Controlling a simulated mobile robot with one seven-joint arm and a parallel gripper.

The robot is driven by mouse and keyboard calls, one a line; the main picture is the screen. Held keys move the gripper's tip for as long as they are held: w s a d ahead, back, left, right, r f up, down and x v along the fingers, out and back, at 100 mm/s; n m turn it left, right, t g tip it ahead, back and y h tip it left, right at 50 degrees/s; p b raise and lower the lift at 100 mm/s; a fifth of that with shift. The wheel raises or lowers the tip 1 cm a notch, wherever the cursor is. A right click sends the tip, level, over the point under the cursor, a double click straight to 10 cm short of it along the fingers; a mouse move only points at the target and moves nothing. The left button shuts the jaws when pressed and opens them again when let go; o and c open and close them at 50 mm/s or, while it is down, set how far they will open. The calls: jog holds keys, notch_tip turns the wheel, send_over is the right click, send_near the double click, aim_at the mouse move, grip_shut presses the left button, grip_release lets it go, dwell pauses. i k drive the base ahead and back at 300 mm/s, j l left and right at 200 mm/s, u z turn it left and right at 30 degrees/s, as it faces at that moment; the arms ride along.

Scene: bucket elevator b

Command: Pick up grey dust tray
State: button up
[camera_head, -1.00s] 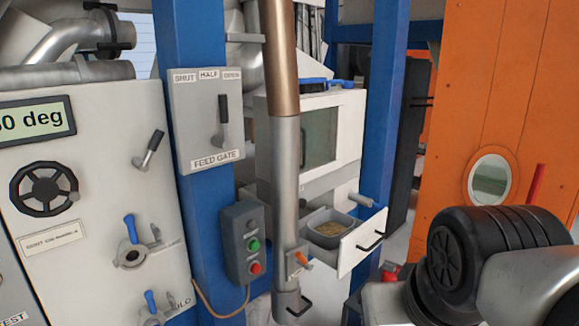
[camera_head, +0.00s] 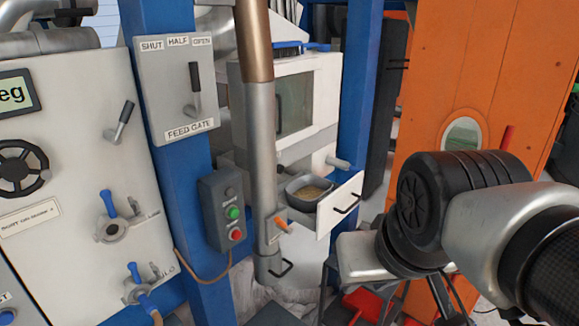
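A small grey tray (camera_head: 296,187) with tan granular material in it sits in an open drawer of the white cabinet. It looks like the grey dust tray. The drawer's white front (camera_head: 327,217) with its black handle stands on the tray's right side and hides part of it. My arm's black joint and silver links are at the lower right, in front of the drawer and to its right. I cannot make out my gripper's fingers, and nothing of mine touches the tray.
A vertical metal pipe (camera_head: 262,150) with an orange lever stands just left of the drawer. A grey button box (camera_head: 222,212) is on the blue post. An orange panel (camera_head: 455,75) stands at the right. Red objects (camera_head: 365,303) lie low under my arm.

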aim_at(304, 194)
jog(key=i+j+z, duration=0.1)
jog(key=z, duration=0.3)
jog(key=i+j+z, duration=0.1)
jog(key=j+z, duration=0.25)
